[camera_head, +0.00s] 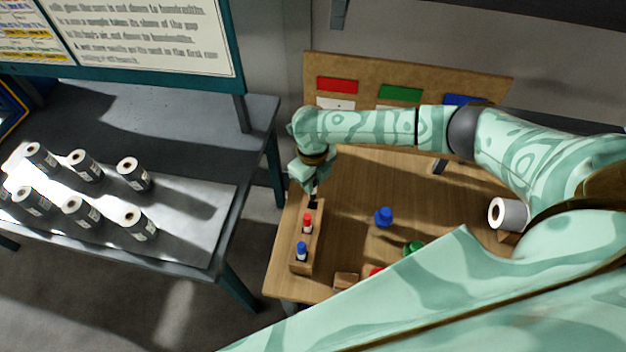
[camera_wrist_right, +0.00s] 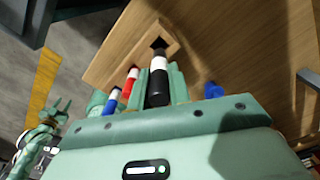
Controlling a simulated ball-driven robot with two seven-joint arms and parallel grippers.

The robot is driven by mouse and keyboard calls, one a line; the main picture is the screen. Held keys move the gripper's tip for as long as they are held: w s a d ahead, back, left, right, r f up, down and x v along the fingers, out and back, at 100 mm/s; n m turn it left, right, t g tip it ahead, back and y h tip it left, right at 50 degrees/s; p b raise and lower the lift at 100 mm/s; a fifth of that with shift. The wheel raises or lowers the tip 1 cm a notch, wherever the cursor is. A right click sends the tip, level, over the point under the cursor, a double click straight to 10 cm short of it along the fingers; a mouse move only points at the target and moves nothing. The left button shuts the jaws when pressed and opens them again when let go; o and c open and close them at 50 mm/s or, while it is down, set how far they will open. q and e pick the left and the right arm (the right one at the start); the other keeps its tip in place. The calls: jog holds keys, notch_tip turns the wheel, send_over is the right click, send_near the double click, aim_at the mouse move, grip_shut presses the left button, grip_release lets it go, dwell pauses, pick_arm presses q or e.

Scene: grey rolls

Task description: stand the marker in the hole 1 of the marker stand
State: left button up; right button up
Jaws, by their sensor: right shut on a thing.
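The wooden marker stand (camera_head: 306,246) runs along the left side of the wooden table. A red marker (camera_head: 308,224) and a blue marker (camera_head: 301,250) stand upright in it. My right gripper (camera_head: 312,190) is over the stand's far end, shut on the black and white marker (camera_wrist_right: 158,80). In the right wrist view, the marker's far end is at a dark square hole (camera_wrist_right: 158,42) in the stand. I cannot tell whether its tip is inside. The left gripper (camera_wrist_right: 55,113) shows small in the right wrist view, with its fingers apart, away from the stand.
A blue object (camera_head: 383,217) and a green one (camera_head: 413,248) are on the table (camera_head: 350,200). A board (camera_head: 410,82) with coloured labels stands behind.

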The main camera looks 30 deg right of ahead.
aim_at(313, 196)
jog(key=shift+p, duration=0.5)
dwell(1.0)
jog(key=shift+f+b, duration=2.35)
jog(key=shift+f, duration=0.9)
jog(key=o, duration=0.9)
jog(key=shift+o, duration=0.2)
notch_tip(313, 196, up, 16)
jog(key=p, duration=0.3)
jog(key=shift+r+p, duration=0.15)
jog(key=shift+p, duration=0.25)
